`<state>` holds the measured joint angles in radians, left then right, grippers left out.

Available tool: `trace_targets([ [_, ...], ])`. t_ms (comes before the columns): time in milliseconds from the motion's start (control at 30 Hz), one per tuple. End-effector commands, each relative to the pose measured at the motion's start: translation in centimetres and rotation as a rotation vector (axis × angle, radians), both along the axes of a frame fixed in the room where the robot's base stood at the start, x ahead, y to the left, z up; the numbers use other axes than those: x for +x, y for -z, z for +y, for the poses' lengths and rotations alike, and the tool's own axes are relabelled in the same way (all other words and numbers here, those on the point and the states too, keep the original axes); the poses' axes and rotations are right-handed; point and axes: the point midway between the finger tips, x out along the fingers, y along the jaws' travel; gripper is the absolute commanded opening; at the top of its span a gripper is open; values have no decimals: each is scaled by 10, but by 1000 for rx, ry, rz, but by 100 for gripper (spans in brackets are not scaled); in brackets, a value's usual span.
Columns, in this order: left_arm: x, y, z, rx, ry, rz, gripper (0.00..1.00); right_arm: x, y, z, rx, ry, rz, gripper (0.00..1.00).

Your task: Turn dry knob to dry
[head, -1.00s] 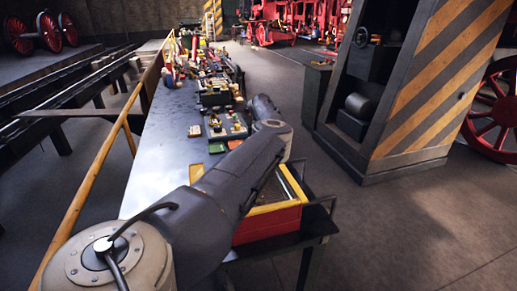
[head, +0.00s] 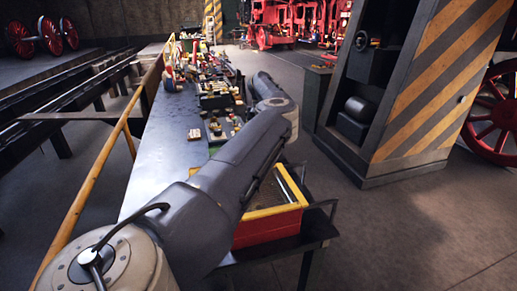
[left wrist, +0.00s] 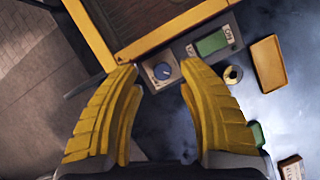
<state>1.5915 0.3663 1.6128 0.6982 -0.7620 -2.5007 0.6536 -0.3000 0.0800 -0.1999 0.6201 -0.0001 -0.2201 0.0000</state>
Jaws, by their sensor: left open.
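A small blue round knob (left wrist: 162,71) with a pale mark sits on a light grey square panel at the edge of a yellow-framed box. My left gripper (left wrist: 160,82) has yellow ribbed fingers and is open, one fingertip on each side of the knob in the left wrist view. I cannot tell whether they touch the panel or hover above it. In the head view my left arm hides the knob and the gripper. My right gripper is not in view.
A grey device with a green screen (left wrist: 211,43) sits beside the knob panel. A yellow tray (left wrist: 268,63) and a small round part (left wrist: 233,75) lie nearby. In the head view the red box with yellow rim (head: 268,226) stands at the bench's near right; several small items crowd farther back.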

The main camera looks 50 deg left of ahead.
Motion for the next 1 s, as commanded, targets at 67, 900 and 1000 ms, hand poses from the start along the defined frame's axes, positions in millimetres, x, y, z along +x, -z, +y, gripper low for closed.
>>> trace_targets([
  [67,0,0,0,0,0,0,40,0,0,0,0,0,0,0],
  [900,-2,-57,68,-67,-484,-98,40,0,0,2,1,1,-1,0],
  [1000,3,-60,66,-42,-578,-66,40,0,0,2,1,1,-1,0],
])
